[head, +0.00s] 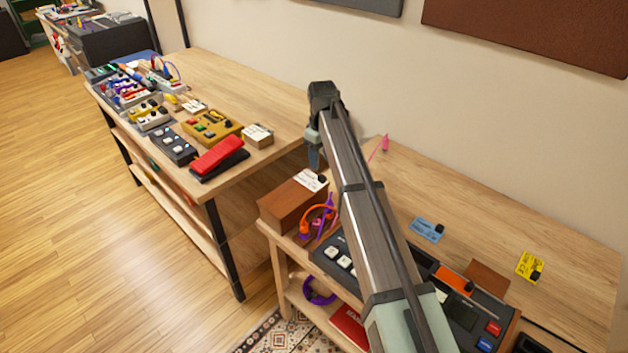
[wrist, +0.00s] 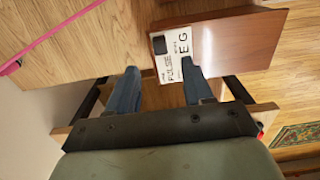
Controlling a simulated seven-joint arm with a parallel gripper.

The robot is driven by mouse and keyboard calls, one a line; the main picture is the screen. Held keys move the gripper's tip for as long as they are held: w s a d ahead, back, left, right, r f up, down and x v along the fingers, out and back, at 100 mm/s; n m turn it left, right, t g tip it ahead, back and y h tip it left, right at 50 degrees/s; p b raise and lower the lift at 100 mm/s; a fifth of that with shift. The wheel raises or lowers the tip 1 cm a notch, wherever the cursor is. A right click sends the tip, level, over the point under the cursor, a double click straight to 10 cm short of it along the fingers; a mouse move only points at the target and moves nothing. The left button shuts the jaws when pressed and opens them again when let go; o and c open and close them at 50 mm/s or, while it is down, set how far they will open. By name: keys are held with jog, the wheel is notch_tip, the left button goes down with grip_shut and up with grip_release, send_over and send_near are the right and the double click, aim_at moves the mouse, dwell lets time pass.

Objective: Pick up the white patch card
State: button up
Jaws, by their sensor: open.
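The white patch card (head: 310,180) lies on top of a brown wooden box (head: 290,205) on the nearer table. It has a black square at one end and dark print, seen in the wrist view (wrist: 172,46). The card overhangs the box edge in that view. My gripper (head: 315,160) points down above and just behind the card in the head view. In the wrist view my gripper (wrist: 158,75) is open and empty. One fingertip overlaps the card's near edge in the picture; I cannot tell whether they touch. The other finger is left of the card.
Orange and purple cables (head: 318,218) hang beside the box. A pink cable (head: 378,148) lies behind. A blue card (head: 427,229) and yellow card (head: 530,267) lie to the right. The farther table (head: 265,95) holds several pedals, including a red one (head: 217,157).

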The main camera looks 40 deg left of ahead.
aim_at(323, 177)
jog(key=shift+d+f, duration=0.2)
jog(key=shift+f, duration=0.85)
jog(key=shift+d+f, duration=0.15)
jog(key=shift+f, duration=0.85)
jog(key=shift+d+f, duration=0.2)
jog(key=shift+f, duration=0.85)
grip_shut()
